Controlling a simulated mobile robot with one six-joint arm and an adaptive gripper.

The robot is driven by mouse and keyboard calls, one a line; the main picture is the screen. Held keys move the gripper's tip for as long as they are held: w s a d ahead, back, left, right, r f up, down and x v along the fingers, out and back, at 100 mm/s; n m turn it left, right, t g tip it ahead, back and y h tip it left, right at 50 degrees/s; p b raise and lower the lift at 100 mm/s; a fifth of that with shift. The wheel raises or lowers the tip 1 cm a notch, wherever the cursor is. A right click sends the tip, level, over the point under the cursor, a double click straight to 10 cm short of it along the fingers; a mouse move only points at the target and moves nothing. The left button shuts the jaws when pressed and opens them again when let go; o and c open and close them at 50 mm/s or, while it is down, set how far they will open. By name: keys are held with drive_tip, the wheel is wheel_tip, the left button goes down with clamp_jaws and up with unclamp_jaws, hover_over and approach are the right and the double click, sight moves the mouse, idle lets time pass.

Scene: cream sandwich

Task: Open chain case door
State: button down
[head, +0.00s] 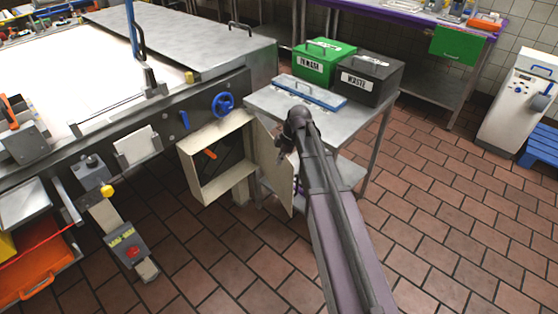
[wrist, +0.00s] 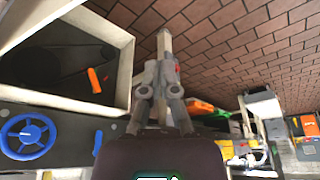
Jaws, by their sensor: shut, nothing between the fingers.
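The chain case (head: 187,170) is a cream box on the side of the machine. Its front is open, and an orange part (head: 210,154) shows inside on a dark back. The case also fills the upper left of the wrist view (wrist: 122,52). The cream door (head: 268,148) stands swung out from the case's right side. My gripper (wrist: 161,72) is shut and empty, close to the door. In the head view my arm hides part of the door; I cannot tell whether the fingers touch it.
A blue handwheel (head: 223,104) sits above the case, also in the wrist view (wrist: 28,134). A metal table (head: 262,103) behind the door holds a green bin (head: 322,68), a black bin (head: 384,78) and a blue-edged tray (head: 310,92).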

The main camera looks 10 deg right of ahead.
wheel_tip(320, 180, up, 5)
drive_tip(key=p, duration=0.5)
hover_over(290, 171)
drive_tip(key=s+a, duration=0.3)
drive_tip(key=shift+r, duration=0.15)
drive_tip(key=shift+b, duration=0.3)
wheel_tip(290, 171, down, 14)
drive_tip(key=a+n+h+b, duration=0.2)
drive_tip(key=h+b, duration=0.8)
drive_tip(key=b, duration=0.6)
drive_tip(key=s+a+n+t+h+b, duration=0.1)
drive_tip(key=a+t+h+b, duration=0.3)
drive_tip(key=a+h+b, duration=0.6)
drive_tip(key=f+h+b, duration=0.1)
drive_tip(key=b, duration=0.5)
drive_tip(key=shift+s+a+n, duration=0.15)
drive_tip(key=shift+a+n, duration=0.25)
drive_tip(key=shift+d, duration=0.15)
drive_tip(key=x, duration=1.3)
drive_tip(key=shift+w+d+r, duration=0.15)
drive_tip(key=shift+w+d, duration=0.1)
drive_tip(key=shift+d, duration=0.1)
